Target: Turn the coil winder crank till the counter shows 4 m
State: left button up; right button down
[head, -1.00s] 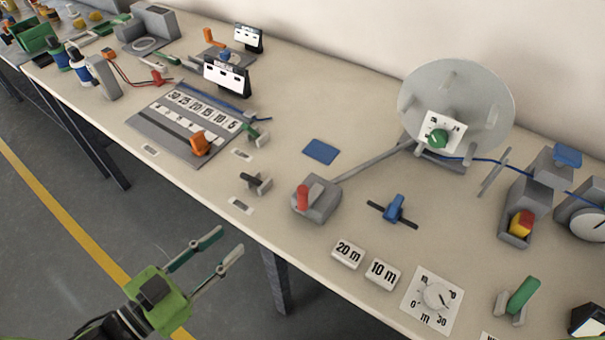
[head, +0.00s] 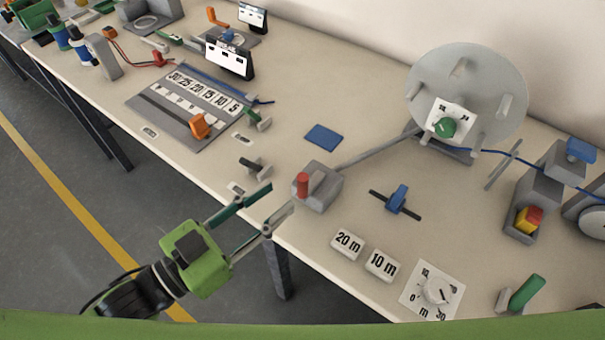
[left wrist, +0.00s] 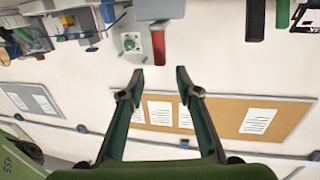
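The crank's red handle (head: 302,184) stands on a grey block (head: 322,188) near the table's front edge. A rod runs from the block to a large grey disc reel (head: 468,90). My left gripper (head: 281,197) is open and empty, its fingertips just left of and below the red handle. In the left wrist view the red handle (left wrist: 158,46) lies just beyond the gap between the open fingertips (left wrist: 160,76), not between them. A white dial marked in m (head: 432,290) lies at the front right; its reading is too small to tell. My right gripper is not seen.
Blocks marked 20 m (head: 346,243) and 10 m (head: 382,264) lie right of the crank. A blue-handled part (head: 397,199) and a blue pad (head: 324,137) are near it. A green knob (head: 445,127) is in front of the reel. A slotted grey board (head: 150,112) lies left.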

aim_at(298, 182)
pick_arm(q)
jog(key=shift+p+x, duration=0.6)
jog(key=shift+x, duration=3.35)
grip_shut()
